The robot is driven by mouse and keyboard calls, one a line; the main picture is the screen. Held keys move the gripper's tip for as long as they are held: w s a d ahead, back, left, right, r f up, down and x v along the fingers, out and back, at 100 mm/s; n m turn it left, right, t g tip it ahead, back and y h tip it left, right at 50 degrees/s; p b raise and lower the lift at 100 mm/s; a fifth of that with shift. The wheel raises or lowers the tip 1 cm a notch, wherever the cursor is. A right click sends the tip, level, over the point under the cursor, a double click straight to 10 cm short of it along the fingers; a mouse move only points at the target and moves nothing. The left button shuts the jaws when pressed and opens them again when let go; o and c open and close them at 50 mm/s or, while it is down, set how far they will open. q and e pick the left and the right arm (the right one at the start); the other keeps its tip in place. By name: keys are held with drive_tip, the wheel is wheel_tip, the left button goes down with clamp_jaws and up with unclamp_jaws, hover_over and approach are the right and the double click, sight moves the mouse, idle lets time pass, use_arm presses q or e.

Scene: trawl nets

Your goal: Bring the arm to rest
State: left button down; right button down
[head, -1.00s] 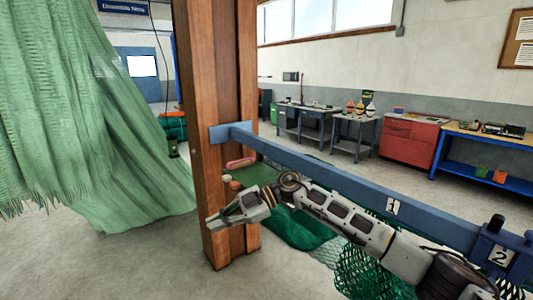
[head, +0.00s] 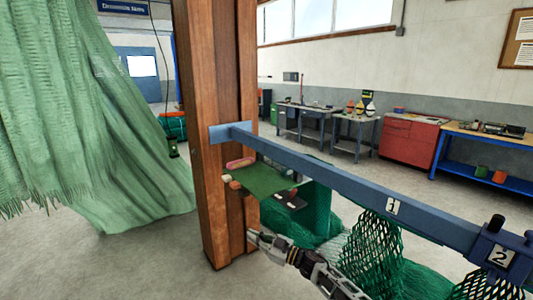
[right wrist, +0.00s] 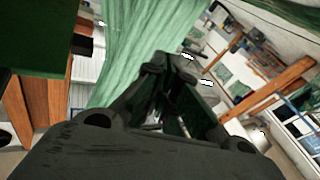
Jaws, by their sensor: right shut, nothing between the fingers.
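My right arm (head: 318,270) comes in from the bottom right of the head view, below the blue rail. My right gripper (head: 255,238) is low, near the foot of the wooden post. In the right wrist view my right gripper (right wrist: 170,65) has its fingertips together, with nothing seen between them. My left gripper is in neither view.
The wooden post (head: 225,140) carries a blue rail (head: 330,178) marked 1 and 2. Green netting (head: 380,240) hangs from the rail. A green shelf (head: 265,181) with small items is beside the post. A large green net (head: 90,130) hangs at the left.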

drive_tip(key=s+d+f+m+t+h, duration=0.15)
drive_tip(key=d+f+m+h, duration=0.35)
drive_tip(key=f, duration=0.7)
drive_tip(key=s+d+f+m+t+h, duration=0.1)
drive_tip(key=d+f+m+t+h, duration=0.15)
drive_tip(key=d+f, duration=0.65)
drive_tip(key=s+d+f+m+g+h, duration=0.1)
drive_tip(key=s+d+f+h, duration=0.1)
drive_tip(key=s+f, duration=0.35)
drive_tip(key=s+d+f+m+h, duration=0.1)
drive_tip(key=s+d+f+h, duration=0.15)
drive_tip(key=f, duration=0.65)
drive_tip(key=s+d+f+m+g+h, duration=0.1)
drive_tip(key=s+d+f, duration=0.2)
drive_tip(key=s+f, duration=0.3)
drive_tip(key=s+d+f+m+g+h, duration=0.15)
drive_tip(key=s+d+f, duration=0.25)
drive_tip(key=s+f, duration=0.6)
drive_tip(key=s+d+f+g+h, duration=0.2)
drive_tip(key=s+d+f+g, duration=0.15)
drive_tip(key=s+f, duration=0.6)
drive_tip(key=s+d+f+g, duration=0.2)
drive_tip(key=s, duration=1.1)
drive_tip(key=s+d+f+g, duration=0.1)
drive_tip(key=s+d+g, duration=0.1)
drive_tip(key=s, duration=1.2)
drive_tip(key=shift+s+d+f+m+g+h, duration=0.2)
drive_tip(key=shift+f+m+g+h, duration=0.1)
drive_tip(key=shift+f+m+h, duration=0.15)
